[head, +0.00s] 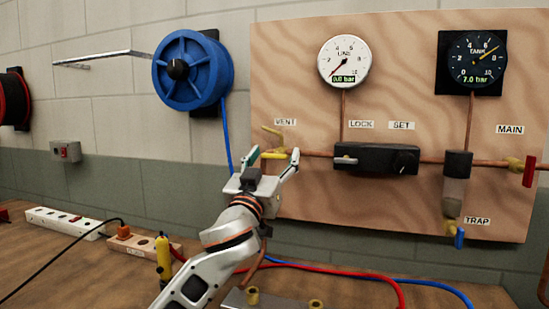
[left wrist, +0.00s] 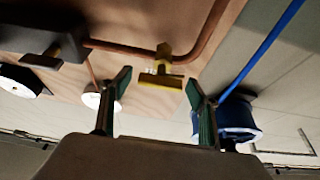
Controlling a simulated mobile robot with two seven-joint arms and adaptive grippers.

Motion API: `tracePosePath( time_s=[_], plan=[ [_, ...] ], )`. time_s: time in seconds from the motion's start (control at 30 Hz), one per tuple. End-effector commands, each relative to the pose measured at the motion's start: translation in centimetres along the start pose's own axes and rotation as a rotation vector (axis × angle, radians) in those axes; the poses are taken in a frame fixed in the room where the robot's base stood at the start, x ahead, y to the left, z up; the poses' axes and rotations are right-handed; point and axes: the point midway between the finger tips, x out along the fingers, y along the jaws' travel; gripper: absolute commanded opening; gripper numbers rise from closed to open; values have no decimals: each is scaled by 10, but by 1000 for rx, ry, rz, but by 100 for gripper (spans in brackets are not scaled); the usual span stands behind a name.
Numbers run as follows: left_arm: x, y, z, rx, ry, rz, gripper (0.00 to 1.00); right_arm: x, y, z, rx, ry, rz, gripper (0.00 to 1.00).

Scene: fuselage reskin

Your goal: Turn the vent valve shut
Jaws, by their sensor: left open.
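The vent valve (head: 272,131) has a yellow handle and sits on the copper pipe at the left of the wooden board, by the VENT label (head: 285,122). In the left wrist view, the yellow vent valve handle (left wrist: 160,80) lies across the gap between my fingertips, with clear space on both sides. My left gripper (head: 275,157) is open and empty at the valve, with its fingers pointing up at the board. It also shows in the left wrist view (left wrist: 157,78). I see no finger touching the handle. My right gripper is out of view.
The LOCK/SET box (head: 376,158) is close on the right. The line gauge (head: 343,62) reads 0.0 bar and the tank gauge (head: 475,57) 7.0 bar. A blue hose reel (head: 203,75) hangs at left, its hose running down near my gripper. Hoses and a power strip (head: 62,222) lie on the bench.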

Motion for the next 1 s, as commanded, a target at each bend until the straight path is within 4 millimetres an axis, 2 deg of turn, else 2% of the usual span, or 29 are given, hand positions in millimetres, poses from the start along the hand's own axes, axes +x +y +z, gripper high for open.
tracePosePath(
  time_s=[0.2, 0.4, 0.5, 0.57, 0.77, 1.0],
  plan=[
    [7, 0, 0, 0, 0, 0, 61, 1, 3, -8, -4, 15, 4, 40],
    [7, 0, 0, 0, 0, 0, 61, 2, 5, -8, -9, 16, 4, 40],
    [7, 0, 0, 0, 0, 0, 35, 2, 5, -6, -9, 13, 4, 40],
    [7, 0, 0, 0, 0, 0, 22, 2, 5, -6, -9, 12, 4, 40],
    [7, 0, -1, 3, 0, 1, 22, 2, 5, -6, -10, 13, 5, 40],
    [8, 0, -7, 60, 3, 23, 22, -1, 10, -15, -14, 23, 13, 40]
  ],
)
